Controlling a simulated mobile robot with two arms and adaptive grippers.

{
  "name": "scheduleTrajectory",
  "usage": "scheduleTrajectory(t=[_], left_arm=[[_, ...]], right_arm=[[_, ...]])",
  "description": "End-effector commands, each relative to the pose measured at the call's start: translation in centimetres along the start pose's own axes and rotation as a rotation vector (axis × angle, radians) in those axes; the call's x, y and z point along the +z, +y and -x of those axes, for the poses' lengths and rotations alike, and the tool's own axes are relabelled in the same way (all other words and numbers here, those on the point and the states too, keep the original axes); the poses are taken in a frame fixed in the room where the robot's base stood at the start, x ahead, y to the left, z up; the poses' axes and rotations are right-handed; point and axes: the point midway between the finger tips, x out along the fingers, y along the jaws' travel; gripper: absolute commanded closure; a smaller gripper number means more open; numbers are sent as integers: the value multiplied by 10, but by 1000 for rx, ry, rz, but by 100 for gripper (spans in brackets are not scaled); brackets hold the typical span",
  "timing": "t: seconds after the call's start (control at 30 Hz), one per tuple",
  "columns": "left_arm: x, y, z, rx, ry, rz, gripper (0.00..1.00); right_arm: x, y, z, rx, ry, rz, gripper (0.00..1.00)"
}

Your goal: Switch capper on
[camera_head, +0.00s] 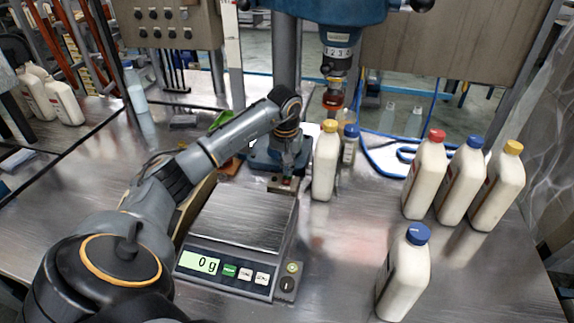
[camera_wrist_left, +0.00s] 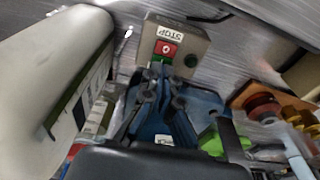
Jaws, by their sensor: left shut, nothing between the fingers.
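The capper (camera_head: 337,62) is a blue machine with a numbered chuck, hanging at the top middle in the head view. Its small grey switch box (camera_head: 281,187) sits behind the scale. In the left wrist view the switch box (camera_wrist_left: 198,48) carries a red button (camera_wrist_left: 166,47) labelled STOP and a green button (camera_wrist_left: 161,59). My left gripper (camera_head: 289,174) points down at the switch box. In the wrist view its shut, empty fingertips (camera_wrist_left: 167,72) are close to the green button and partly cover it; contact cannot be told. My right gripper is out of view.
A white bottle with a yellow cap (camera_head: 325,160) stands just right of my left gripper. The scale (camera_head: 240,215) reads 0 g. A blue-capped bottle (camera_head: 404,275) stands in front, with several more at right.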

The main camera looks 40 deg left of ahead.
Motion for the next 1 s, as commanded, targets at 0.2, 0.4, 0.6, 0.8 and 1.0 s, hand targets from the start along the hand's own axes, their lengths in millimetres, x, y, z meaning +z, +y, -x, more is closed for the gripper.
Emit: scheduleTrajectory(t=[0.2,0.4,0.6,0.8,1.0], left_arm=[[0,0,-4,0,0,1,100],[1,0,-7,0,1,1,100],[1,0,-10,0,1,1,100],[2,0,-13,0,1,1,100],[3,0,-16,-1,-2,0,100]], right_arm=[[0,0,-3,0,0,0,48],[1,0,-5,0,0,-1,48],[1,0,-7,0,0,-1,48],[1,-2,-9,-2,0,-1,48],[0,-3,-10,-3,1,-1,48]])
